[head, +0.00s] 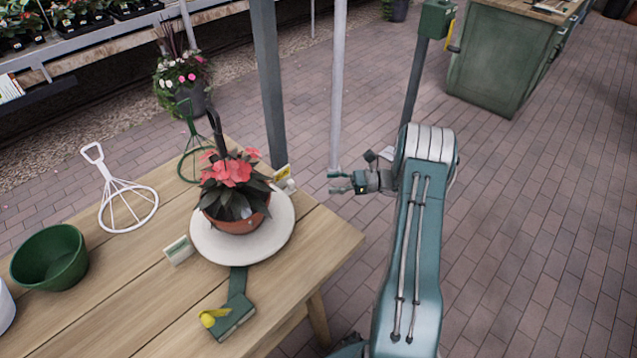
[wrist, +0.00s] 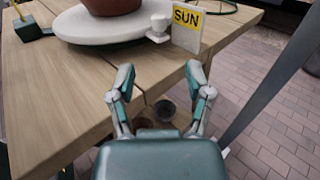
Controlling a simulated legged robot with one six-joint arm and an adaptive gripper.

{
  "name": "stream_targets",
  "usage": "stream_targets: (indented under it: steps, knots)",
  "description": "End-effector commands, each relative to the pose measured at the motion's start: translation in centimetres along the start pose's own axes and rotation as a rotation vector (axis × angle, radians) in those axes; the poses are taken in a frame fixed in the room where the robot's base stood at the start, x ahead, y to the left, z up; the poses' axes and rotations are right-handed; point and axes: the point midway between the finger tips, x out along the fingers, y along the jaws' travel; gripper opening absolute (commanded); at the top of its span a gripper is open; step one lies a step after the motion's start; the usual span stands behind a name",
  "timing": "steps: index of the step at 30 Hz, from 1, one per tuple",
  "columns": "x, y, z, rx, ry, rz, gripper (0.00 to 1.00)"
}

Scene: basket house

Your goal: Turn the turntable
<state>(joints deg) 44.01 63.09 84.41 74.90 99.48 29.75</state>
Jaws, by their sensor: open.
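The turntable (head: 205,245) is a round pale disc on the wooden table. A terracotta pot with pink flowers (head: 232,180) stands on it. A small white knob (wrist: 158,27) sits at the turntable's rim, beside a yellow and white SUN sign (wrist: 187,30). In the head view the sign (head: 281,173) is at the disc's far right. My gripper (head: 333,182) is open and empty, right of the table edge and apart from the disc. In the wrist view my gripper (wrist: 163,82) has its fingers spread, with the knob and sign ahead of them.
A green bowl (head: 50,257), a white wire stand (head: 125,205), a green wire stand (head: 195,150) and a small white card (head: 179,250) are on the table (head: 130,310). A green block with a yellow ball (head: 228,318) lies in front. A dark post (head: 268,80) rises behind the table.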

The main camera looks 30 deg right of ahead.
Motion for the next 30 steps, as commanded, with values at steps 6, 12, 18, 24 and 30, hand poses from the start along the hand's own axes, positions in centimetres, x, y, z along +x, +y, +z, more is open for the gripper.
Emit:
stream_targets:
  steps: [6,12,18,24,30]
  knots:
    - [-0.4,0.0,0.0,0.000,0.000,0.001,0.65]
    - [-0.3,0.1,0.1,0.000,-0.004,-0.009,0.20]
    - [-0.3,2.2,0.6,-0.006,-0.059,-0.175,0.00]
    - [-0.4,5.6,1.0,-0.006,-0.074,-0.431,0.00]
    - [-0.7,9.6,0.9,0.016,-0.017,-0.659,0.00]
